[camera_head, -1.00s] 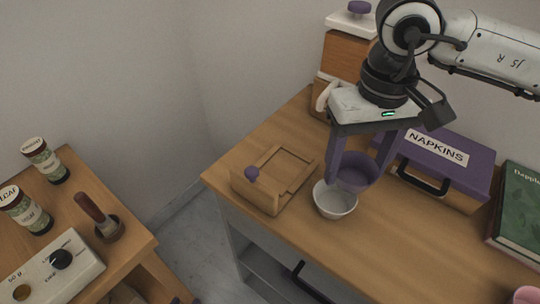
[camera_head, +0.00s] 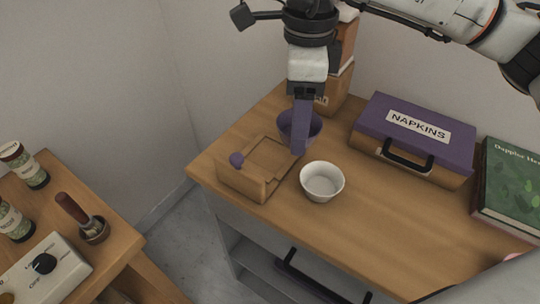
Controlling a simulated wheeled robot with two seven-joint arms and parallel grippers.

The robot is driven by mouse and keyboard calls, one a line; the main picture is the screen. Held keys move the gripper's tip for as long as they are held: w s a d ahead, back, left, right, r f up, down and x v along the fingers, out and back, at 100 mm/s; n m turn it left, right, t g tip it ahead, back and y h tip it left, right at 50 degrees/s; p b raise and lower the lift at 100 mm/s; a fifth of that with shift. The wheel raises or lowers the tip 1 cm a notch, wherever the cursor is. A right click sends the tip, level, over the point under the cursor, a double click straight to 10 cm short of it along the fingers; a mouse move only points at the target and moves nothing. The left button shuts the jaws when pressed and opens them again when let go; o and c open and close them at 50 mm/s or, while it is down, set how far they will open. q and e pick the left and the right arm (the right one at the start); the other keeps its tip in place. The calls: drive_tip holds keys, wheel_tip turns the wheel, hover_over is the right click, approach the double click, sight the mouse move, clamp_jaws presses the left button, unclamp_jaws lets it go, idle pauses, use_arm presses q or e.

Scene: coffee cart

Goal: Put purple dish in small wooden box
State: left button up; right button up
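The purple dish (camera_head: 315,129) is held off the counter by my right gripper (camera_head: 300,148), beside the far right corner of the small wooden box. One finger shows in front of the dish; the other is hidden. I cannot tell how far open the top is. My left gripper is not in view.
A white bowl (camera_head: 322,182) stands right of the box. A purple-lidded napkin box (camera_head: 447,158) and a green book (camera_head: 514,190) stand further right. A wooden container (camera_head: 337,88) is behind my gripper. A lower table with jars (camera_head: 30,170) is at left. The front middle counter is clear.

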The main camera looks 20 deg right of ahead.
sight(281, 118)
drive_tip(key=m, duration=0.3)
drive_tip(key=w+m, duration=0.1)
drive_tip(key=m, duration=0.1)
drive_tip(key=shift+a+r+m, duration=0.3)
drive_tip(key=shift+a, duration=0.1)
drive_tip(key=m, duration=0.2)
drive_tip(key=shift+w+a+r+m+b, duration=0.15)
drive_tip(key=shift+w+a+m+b, duration=0.05)
drive_tip(key=shift+m+b, duration=0.2)
drive_tip(key=m, duration=0.5)
drive_tip(key=shift+w+a+r, duration=0.3)
drive_tip(key=shift+w+a, duration=0.05)
drive_tip(key=shift+w, duration=0.05)
drive_tip(key=m, duration=0.3)
drive_tip(key=shift+w+a+r+b, duration=0.15)
drive_tip(key=shift+a+b, duration=0.05)
drive_tip(key=shift+b, duration=0.1)
drive_tip(key=f+m, duration=0.3)
drive_tip(key=m, duration=0.1)
drive_tip(key=a+f+m, duration=0.1)
drive_tip(key=f+m, duration=0.1)
drive_tip(key=m, duration=0.1)
drive_tip(key=w+f+m+b, duration=0.1)
drive_tip(key=f+m, duration=0.2)
drive_tip(key=m, duration=0.1)
drive_tip(key=shift+w+a+f+m, duration=0.1)
drive_tip(key=shift+a+f+m, duration=0.2)
drive_tip(key=shift+f, duration=0.05)
